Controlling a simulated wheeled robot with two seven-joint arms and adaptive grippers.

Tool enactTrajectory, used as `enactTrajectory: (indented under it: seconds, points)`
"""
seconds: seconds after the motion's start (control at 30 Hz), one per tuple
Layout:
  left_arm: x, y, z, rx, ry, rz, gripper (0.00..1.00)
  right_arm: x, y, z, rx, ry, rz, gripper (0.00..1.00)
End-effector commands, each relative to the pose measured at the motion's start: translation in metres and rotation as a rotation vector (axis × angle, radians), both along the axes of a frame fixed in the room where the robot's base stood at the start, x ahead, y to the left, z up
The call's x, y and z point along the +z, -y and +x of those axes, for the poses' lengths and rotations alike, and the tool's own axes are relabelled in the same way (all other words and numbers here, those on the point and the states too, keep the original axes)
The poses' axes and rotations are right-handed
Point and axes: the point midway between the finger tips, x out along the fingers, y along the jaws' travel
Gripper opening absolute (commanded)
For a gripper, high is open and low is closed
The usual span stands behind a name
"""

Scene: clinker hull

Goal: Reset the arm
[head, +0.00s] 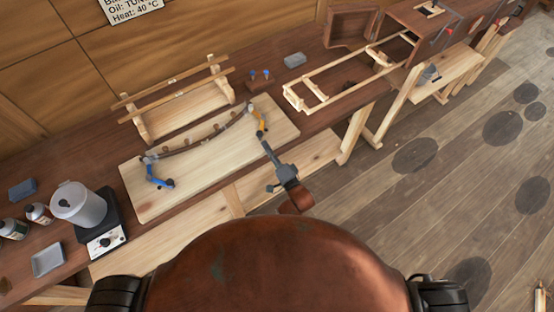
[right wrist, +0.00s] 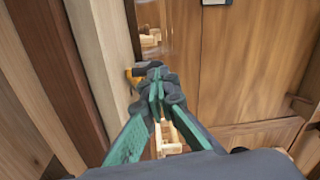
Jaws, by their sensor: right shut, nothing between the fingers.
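My right gripper (head: 264,142) reaches in over the front edge of the pale board on the bench. Its fingertips are close to a yellow clamp (head: 261,121) at the right end of a curved dark wooden strip (head: 205,138). In the right wrist view the green fingers of the gripper (right wrist: 158,88) are together with nothing between them. A yellow-orange part (right wrist: 133,76) shows just behind the fingertips, and I cannot tell whether they touch it. A blue clamp (head: 156,176) holds the strip's left end. My left gripper is not in view.
The pale board (head: 150,203) lies on the dark bench. Behind it stands a wooden rack (head: 185,105). A pot (head: 78,205) on a hot plate (head: 108,240) stands at left. A long wooden frame (head: 340,85) lies at right. The floor at right is open.

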Motion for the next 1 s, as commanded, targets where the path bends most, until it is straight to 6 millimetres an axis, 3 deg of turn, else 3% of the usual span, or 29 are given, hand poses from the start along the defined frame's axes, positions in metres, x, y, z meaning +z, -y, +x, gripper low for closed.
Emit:
enactTrajectory:
  seconds: [0.2, 0.4, 0.8, 0.9, 0.97, 1.0]
  points:
    - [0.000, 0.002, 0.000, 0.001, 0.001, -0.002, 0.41, -0.008, 0.033, -0.040, -0.007, -0.007, -0.003, 0.00]
    - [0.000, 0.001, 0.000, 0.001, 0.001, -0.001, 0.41, -0.010, 0.049, -0.061, -0.009, -0.009, -0.002, 0.00]
    - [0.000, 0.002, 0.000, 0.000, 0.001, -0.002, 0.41, -0.014, 0.053, -0.068, -0.009, -0.011, -0.009, 0.00]
    - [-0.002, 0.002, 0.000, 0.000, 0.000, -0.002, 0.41, -0.034, 0.061, -0.068, -0.021, -0.027, -0.053, 0.00]
    - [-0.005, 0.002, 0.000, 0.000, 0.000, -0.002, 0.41, -0.059, 0.070, -0.070, -0.033, -0.045, -0.109, 0.00]
    - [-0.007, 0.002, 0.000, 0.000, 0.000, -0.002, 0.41, -0.081, 0.078, -0.073, -0.042, -0.063, -0.160, 0.00]
